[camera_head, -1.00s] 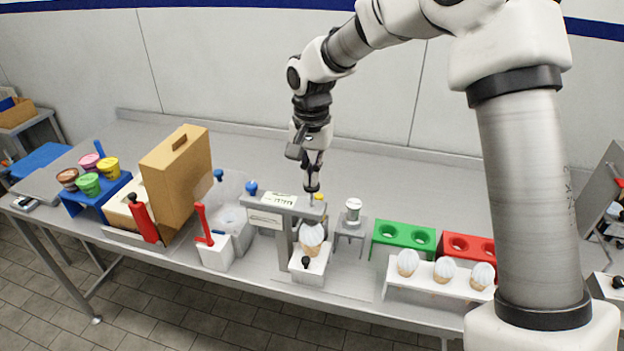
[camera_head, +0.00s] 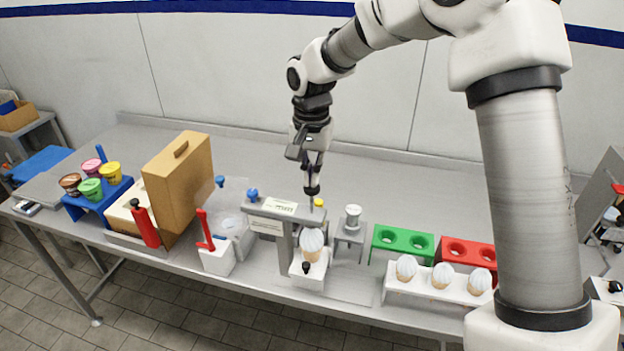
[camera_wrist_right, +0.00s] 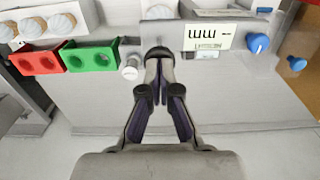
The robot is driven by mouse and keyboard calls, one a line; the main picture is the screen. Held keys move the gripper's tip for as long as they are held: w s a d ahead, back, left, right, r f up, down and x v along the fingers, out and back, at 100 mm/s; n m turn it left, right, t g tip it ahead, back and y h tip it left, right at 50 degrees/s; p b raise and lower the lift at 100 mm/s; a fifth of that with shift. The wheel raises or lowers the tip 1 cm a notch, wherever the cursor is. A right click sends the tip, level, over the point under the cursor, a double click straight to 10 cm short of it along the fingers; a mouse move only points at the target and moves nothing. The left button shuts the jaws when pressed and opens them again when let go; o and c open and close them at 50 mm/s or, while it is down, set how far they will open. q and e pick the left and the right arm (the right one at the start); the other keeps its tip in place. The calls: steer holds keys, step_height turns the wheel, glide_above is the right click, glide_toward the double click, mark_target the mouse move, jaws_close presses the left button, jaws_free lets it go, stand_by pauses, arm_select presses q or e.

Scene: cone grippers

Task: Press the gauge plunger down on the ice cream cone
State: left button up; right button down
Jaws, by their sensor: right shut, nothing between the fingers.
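The gauge (camera_head: 287,207) is a grey stand with an overhanging arm and a printed label on top; the label also shows in the wrist view (camera_wrist_right: 208,37). A cone with a white top (camera_head: 312,245) stands upright under its right end, on a white base. My left gripper is not in view.
A small stand with a silver cup (camera_head: 353,214) is right of the gauge. A green holder (camera_head: 404,235), a red holder (camera_head: 455,247) and a white rack of cones (camera_head: 420,289) stand farther right. A red-handled device (camera_head: 216,258) and tan case (camera_head: 178,185) are left.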

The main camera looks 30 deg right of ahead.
step_height(320, 180, up, 6)
steer(key=p, duration=0.5)
steer(key=shift+r, duration=0.15)
step_height(320, 180, up, 5)
steer(key=shift+f+p, duration=0.1)
steer(key=shift+p, duration=0.75)
